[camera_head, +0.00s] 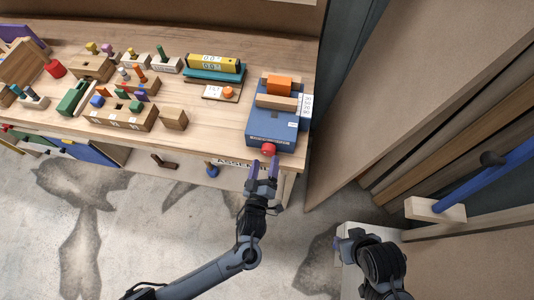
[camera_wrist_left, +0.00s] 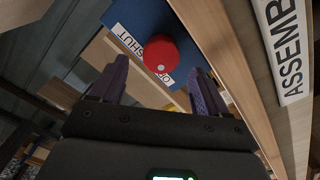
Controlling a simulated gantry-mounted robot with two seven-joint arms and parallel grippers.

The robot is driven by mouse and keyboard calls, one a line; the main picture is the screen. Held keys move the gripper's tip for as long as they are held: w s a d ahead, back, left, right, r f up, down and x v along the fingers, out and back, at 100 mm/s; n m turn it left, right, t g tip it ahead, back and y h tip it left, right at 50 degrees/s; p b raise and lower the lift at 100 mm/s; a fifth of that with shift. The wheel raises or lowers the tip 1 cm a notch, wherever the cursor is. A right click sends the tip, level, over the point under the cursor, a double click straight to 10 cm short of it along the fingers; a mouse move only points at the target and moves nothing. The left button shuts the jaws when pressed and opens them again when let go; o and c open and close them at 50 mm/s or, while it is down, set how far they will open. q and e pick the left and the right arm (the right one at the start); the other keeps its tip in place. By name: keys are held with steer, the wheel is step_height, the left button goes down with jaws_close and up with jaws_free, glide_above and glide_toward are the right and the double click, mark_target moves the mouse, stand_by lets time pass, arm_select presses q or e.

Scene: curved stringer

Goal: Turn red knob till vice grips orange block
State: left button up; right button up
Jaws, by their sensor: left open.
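The blue vice (camera_head: 272,127) stands at the right end of the workbench, with wooden jaws. The orange block (camera_head: 279,84) sits between the jaws; I cannot tell whether they touch it. The red knob (camera_head: 268,150) is on the vice's front face. It also shows in the left wrist view (camera_wrist_left: 161,56), in front of an open/shut label. My left gripper (camera_head: 265,163) is open and empty, just in front of the knob, its purple fingers pointing at it. In the left wrist view the knob lies beyond and between the fingertips. My right gripper (camera_head: 342,242) is low at the right, its fingers unclear.
The workbench (camera_head: 200,140) holds wooden blocks with coloured pegs, a yellow level (camera_head: 213,63) and a small board with an orange button (camera_head: 228,92). An "ASSEMB" label is on the bench front. Tall wooden panels (camera_head: 410,90) stand to the right. Open floor lies in front.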

mark_target(267, 154)
arm_select(q)
steer(key=shift+w+d, duration=0.2)
steer(key=shift+w, duration=0.9)
steer(key=shift+w+d, duration=0.15)
steer(key=shift+w, duration=0.9)
steer(key=shift+c, duration=0.3)
steer(key=c, duration=1)
